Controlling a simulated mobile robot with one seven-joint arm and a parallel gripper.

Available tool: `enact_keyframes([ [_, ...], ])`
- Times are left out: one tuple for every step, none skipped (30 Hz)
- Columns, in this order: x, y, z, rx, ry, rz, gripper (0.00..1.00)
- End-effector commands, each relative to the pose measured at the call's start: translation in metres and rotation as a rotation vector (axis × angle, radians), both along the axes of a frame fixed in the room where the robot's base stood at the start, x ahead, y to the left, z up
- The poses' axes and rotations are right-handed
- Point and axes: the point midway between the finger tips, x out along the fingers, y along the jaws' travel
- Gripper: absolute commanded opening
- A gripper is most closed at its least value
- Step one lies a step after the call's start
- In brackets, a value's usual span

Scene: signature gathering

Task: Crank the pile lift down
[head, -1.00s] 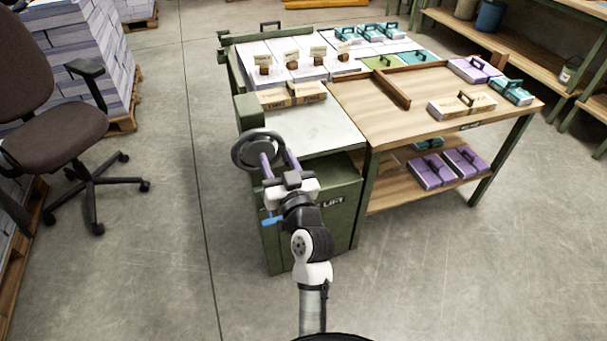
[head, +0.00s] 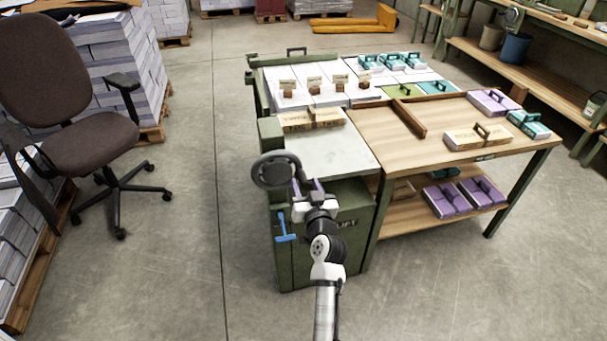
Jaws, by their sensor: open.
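The green pile lift cabinet (head: 335,255), its LIFT lettering partly hidden by my arm, stands at the left end of the bench. A dark round handwheel (head: 275,170) sits at its front left upper corner; I take this to be the crank. I cannot tell whether a finger touches the rim. Nothing shows between the fingers. A blue T-shaped handle (head: 284,232) is on the cabinet front, left of my wrist.
The lift's pale top (head: 330,155) is bare in front of a cardboard-coloured packet (head: 310,119). A wooden table (head: 460,118) with handled packets adjoins on the right. An office chair (head: 85,135) and paper stacks stand left. The floor between chair and lift is clear.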

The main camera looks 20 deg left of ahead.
Motion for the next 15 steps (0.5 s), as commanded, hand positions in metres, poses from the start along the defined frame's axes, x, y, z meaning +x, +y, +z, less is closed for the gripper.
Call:
enact_keyframes([
  [0.007,0.004,0.003,0.000,0.000,0.000,0.44],
  [0.010,0.006,0.002,0.000,0.000,0.000,0.44],
  [0.013,0.009,0.002,0.000,0.000,0.000,0.44],
  [0.016,0.010,0.001,0.000,0.000,0.000,0.44],
  [0.018,0.012,0.002,0.001,-0.001,0.000,0.44],
  [0.020,0.013,0.001,0.001,-0.001,0.000,0.44],
  [0.021,0.014,0.001,0.001,-0.001,0.000,0.44],
  [0.022,0.015,0.001,0.001,-0.001,0.000,0.44],
  [0.023,0.016,0.000,0.001,-0.001,0.000,0.44],
  [0.024,0.016,0.000,0.001,-0.001,0.000,0.44],
  [0.024,0.016,0.000,0.001,-0.001,0.000,0.44],
  [0.024,0.016,0.000,0.001,-0.001,0.000,0.44],
  [0.024,0.016,0.000,0.001,-0.001,0.000,0.44],
  [0.024,0.016,0.000,0.001,-0.001,0.000,0.44],
  [0.024,0.016,0.000,0.001,-0.001,0.000,0.44],
])
